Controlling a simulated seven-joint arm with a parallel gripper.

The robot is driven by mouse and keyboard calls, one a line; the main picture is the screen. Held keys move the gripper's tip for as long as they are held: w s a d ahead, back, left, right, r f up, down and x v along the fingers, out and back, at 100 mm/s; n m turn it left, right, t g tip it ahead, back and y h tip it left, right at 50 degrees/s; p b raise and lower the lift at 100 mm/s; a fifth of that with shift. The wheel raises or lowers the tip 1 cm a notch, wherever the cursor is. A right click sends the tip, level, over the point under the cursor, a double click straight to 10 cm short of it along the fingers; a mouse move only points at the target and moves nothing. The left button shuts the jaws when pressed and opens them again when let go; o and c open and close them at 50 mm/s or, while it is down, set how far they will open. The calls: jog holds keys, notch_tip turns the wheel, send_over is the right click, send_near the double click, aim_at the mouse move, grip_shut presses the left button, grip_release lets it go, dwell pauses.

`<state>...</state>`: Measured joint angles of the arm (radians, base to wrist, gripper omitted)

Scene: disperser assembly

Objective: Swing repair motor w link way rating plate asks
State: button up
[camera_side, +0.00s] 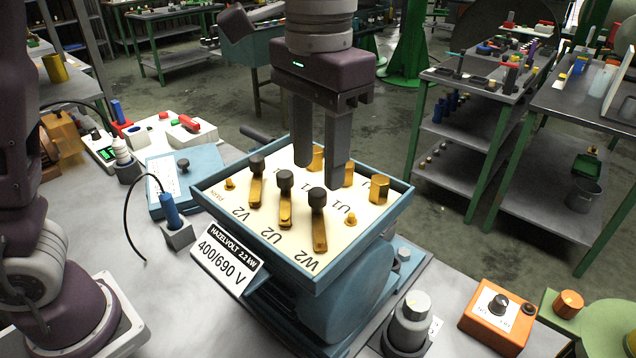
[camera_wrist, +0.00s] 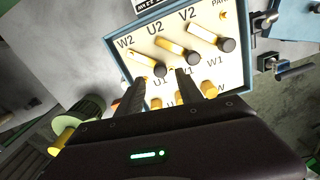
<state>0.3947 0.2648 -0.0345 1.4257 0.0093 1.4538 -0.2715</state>
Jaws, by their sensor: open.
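A blue motor terminal box (camera_side: 262,245) with a cream board stands open at the middle of the side view. Three brass links (camera_side: 286,210) with black knobs (camera_side: 317,197) lie roughly parallel on it, one each by the labels V2, U2 and W2. They also show in the wrist view (camera_wrist: 178,50). Brass posts (camera_side: 380,189) stand near the U1, V1 and W1 labels. The rating plate (camera_side: 223,262) on the box's front reads HAZELVOLT 2.2 kW, 400/690 V. My gripper (camera_side: 320,177) is open and empty, pointing down over the board behind the knobs. Its fingers hide part of the posts.
An orange box with a black knob (camera_side: 499,312) and a grey knobbed unit (camera_side: 408,322) stand front right. The bench's front left is mostly clear.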

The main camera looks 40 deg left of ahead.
aim_at(319, 191)
notch_tip(319, 191, down, 4)
jog(key=shift+f, duration=0.25)
grip_shut()
dwell(1.3)
